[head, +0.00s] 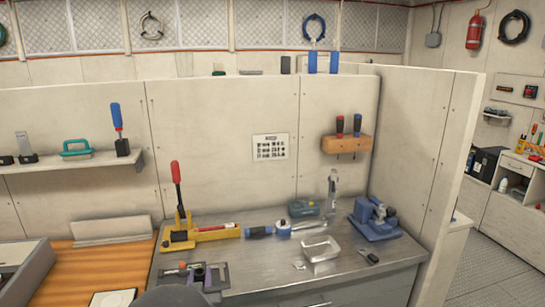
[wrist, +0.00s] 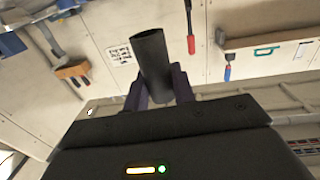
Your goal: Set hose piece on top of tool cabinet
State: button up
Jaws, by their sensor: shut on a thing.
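The hose piece (wrist: 153,62) is a short, dark, hollow tube with its open end showing in the wrist view. My gripper (wrist: 158,88) is shut on it, with one dark purple finger on either side of the tube. The hose piece is held up in front of the pale wall. In the head view I cannot clearly make out the hose piece. No unit there is clearly the tool cabinet; a wood-topped surface (head: 122,270) stands at the lower left, beside a metal-topped bench with drawers (head: 285,262).
The metal bench holds a yellow tool with a red lever (head: 178,215), a clear tray (head: 320,252) and a blue vise (head: 375,218). A shelf (head: 75,162) and an orange screwdriver rack (head: 347,144) are on the wall. Open floor (head: 490,265) lies at the right.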

jog(key=shift+s+d+f, duration=0.25)
jog(key=shift+s+f, duration=0.05)
jog(key=shift+f, duration=0.1)
jog(key=d+f+m+h+p, duration=0.2)
jog(key=d+f+h+p, duration=0.1)
jog(key=d+f, duration=1.8)
jog(key=s+d+f, duration=0.2)
jog(key=d, duration=0.4)
jog(key=s+d+f+p, duration=0.1)
jog(key=s+d+f, duration=0.1)
jog(key=d, duration=0.4)
jog(key=shift+s+p, duration=0.3)
jog(key=shift+s, duration=0.2)
jog(key=shift+w, duration=0.1)
